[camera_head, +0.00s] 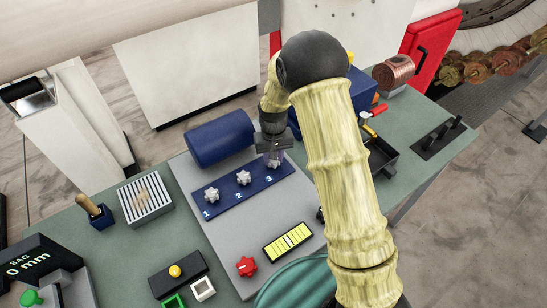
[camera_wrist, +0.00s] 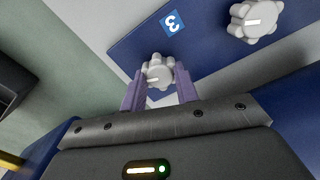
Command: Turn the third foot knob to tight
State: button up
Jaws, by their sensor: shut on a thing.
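The third foot knob (camera_head: 273,162) is a white lobed knob on a blue strip (camera_head: 224,202), beside the number 3. In the wrist view the third foot knob (camera_wrist: 158,72) sits between the two purple fingers of my gripper (camera_wrist: 159,84), and a light line shows on its top. My gripper (camera_head: 274,156) is over the right end of the strip in the head view, shut on this knob. Knob 2 (camera_head: 243,178) and knob 1 (camera_head: 211,194) stand to the left, untouched. Knob 2 also shows in the wrist view (camera_wrist: 254,21).
A blue cylinder (camera_head: 219,138) lies behind the strip. A red knob (camera_head: 246,266) and a yellow gauge (camera_head: 289,241) are at the front of the grey plate. A black tray (camera_head: 381,158) stands right of my arm. An "SAG 0 mm" display (camera_head: 30,262) is at lower left.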

jog(key=shift+w+m, duration=0.1)
jog(key=shift+m, duration=0.4)
jog(key=shift+r, duration=0.1)
jog(key=o, duration=1)
notch_tip(320, 180, up, 17)
jog(key=b, duration=0.3)
jog(key=shift+r, duration=0.15)
